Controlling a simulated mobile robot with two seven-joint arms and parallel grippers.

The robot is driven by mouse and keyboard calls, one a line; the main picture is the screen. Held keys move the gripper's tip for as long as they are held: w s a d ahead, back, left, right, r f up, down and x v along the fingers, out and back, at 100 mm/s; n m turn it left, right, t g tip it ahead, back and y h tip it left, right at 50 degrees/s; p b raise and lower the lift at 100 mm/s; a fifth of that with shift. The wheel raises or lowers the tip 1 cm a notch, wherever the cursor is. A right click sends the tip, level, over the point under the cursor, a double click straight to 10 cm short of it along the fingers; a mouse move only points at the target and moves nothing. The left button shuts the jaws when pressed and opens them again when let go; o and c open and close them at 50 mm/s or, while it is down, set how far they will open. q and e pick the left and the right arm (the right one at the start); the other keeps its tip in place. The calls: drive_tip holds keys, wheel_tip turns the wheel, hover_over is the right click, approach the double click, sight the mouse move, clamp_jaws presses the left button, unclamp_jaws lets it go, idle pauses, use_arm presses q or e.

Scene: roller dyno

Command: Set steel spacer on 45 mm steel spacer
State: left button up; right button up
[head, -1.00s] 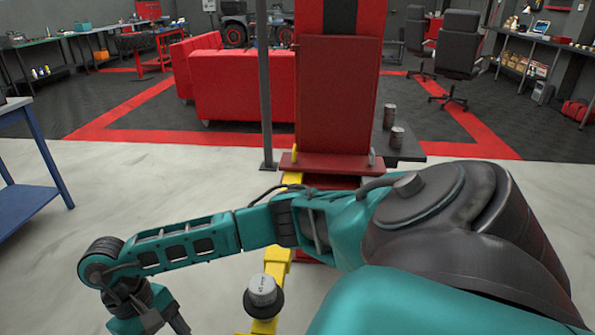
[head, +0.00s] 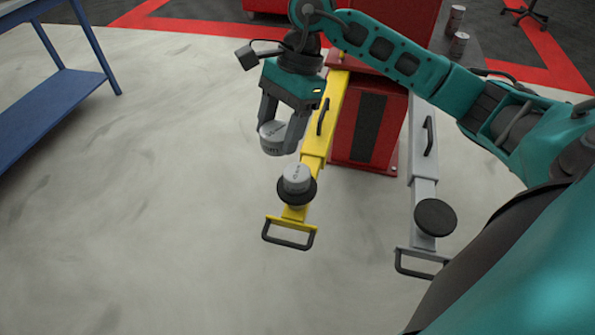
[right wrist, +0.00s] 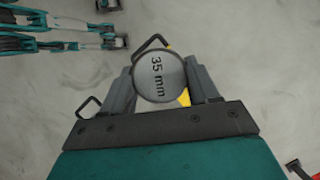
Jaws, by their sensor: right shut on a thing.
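My right gripper (head: 283,140) is shut on a short grey steel spacer (head: 272,138), marked "35 mm" in the right wrist view (right wrist: 160,76). In the head view it appears up and left of another grey steel spacer (head: 296,177), apart from it. That second spacer sits upright on a round black pad (head: 297,193) on the yellow lift arm (head: 315,150). Its marking is too small to read. In the right wrist view the held spacer hides most of what lies below.
A grey lift arm (head: 424,190) with an empty black pad (head: 435,217) lies to the right. The red lift base (head: 368,120) stands between the arms. A blue table (head: 60,100) is at the left. Bare floor lies left of the yellow arm.

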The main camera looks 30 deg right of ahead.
drive_tip(key=d+r+m+t+h, duration=0.1)
drive_tip(key=d+r+m+t, duration=0.3)
drive_tip(key=r+m, duration=0.6)
drive_tip(key=m+b, duration=0.2)
drive_tip(key=b, duration=0.1)
hover_over(292, 171)
drive_tip(key=s+d, duration=0.1)
drive_tip(key=shift+h, duration=0.3)
wheel_tip(292, 171, down, 15)
drive_tip(key=shift+s+f, duration=0.15)
wheel_tip(292, 171, down, 4)
drive_tip(key=shift+r+b, duration=0.1)
drive_tip(key=shift+b, duration=0.4)
drive_tip(key=shift+f, duration=0.35)
use_arm(q)
drive_tip(key=shift+w+d+f+h, duration=0.15)
drive_tip(key=shift+w+d+f, duration=0.1)
drive_tip(key=shift+d+f, duration=0.2)
drive_tip(key=shift+w+d+f+h, duration=0.2)
drive_tip(key=shift+d+f, duration=0.15)
drive_tip(key=shift+f, duration=0.2)
use_arm(e)
drive_tip(key=shift+f, duration=0.15)
drive_tip(key=o, duration=1.2)
